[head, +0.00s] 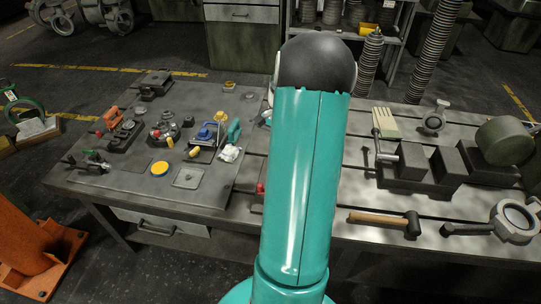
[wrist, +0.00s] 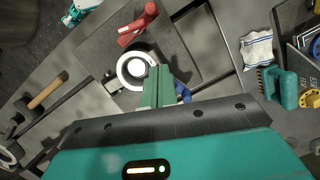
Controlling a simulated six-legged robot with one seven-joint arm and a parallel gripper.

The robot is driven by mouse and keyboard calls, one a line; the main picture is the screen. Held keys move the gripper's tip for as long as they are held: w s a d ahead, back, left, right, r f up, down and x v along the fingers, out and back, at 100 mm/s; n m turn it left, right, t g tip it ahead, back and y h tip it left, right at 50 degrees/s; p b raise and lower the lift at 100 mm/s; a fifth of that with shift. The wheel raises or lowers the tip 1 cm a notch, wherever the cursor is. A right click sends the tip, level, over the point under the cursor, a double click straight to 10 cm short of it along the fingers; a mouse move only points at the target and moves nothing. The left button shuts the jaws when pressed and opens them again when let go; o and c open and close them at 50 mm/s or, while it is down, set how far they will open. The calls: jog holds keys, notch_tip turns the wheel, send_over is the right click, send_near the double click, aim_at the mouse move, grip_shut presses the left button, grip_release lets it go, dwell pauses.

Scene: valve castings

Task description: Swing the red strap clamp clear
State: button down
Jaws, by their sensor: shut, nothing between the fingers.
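The red strap clamp (wrist: 138,26) shows at the upper middle of the wrist view, lying slantwise on a dark plate, just beyond a round white-ringed casting (wrist: 128,75). Whether its near end touches the casting I cannot tell. In the head view only a small red bit (head: 261,188) shows at the left edge of my arm; it may be the clamp. My gripper (wrist: 157,74) has its green fingers together, empty, over the right part of the casting in the wrist view, with the clamp ahead of the tips. My arm hides the gripper in the head view.
A blue part (wrist: 183,92) shows beside the fingers. A crumpled cloth (wrist: 258,50) and teal tool (wrist: 280,86) lie to the right. A mallet (head: 384,220) and vise (head: 425,165) are on the bench's right. Small parts crowd its left.

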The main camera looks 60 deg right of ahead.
jog(key=x, duration=0.8)
jog(key=shift+s+a+f, duration=0.1)
jog(key=shift+f, duration=0.05)
jog(key=a, duration=0.3)
jog(key=shift+s+a, duration=0.1)
jog(key=shift+a, duration=0.35)
